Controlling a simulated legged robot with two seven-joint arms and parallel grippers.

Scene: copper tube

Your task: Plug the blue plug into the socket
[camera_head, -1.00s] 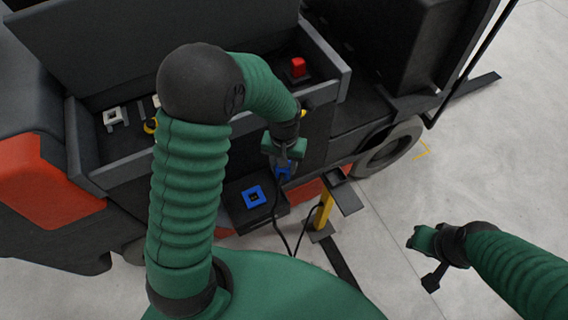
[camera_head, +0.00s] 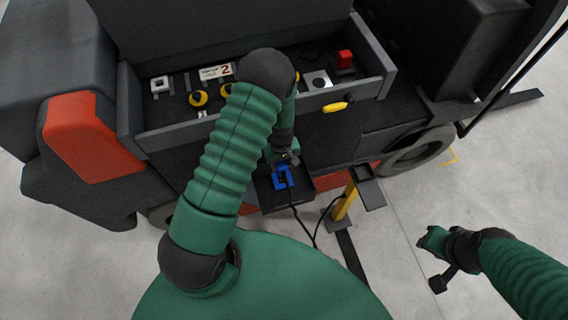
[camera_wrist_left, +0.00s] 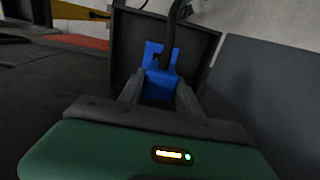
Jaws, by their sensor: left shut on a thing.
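My left gripper (camera_head: 283,161) is shut on the blue plug. In the left wrist view the plug (camera_wrist_left: 159,86) sits between the two grey fingers, with a black cable rising from it. The blue socket (camera_wrist_left: 152,48) shows just beyond the plug, on a dark box. In the head view the plug and the blue socket (camera_head: 278,184) overlap. I cannot tell whether they touch or whether the plug is inside. My right gripper (camera_head: 434,240) hangs apart over the floor at the right; its jaws are too small to read.
A dark machine stands in front, with a tray (camera_head: 165,138) holding yellow knobs (camera_head: 198,99) and a red button (camera_head: 345,58). A yellow post (camera_head: 344,202) stands right of the socket box (camera_head: 268,199). The cable (camera_head: 298,218) hangs down.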

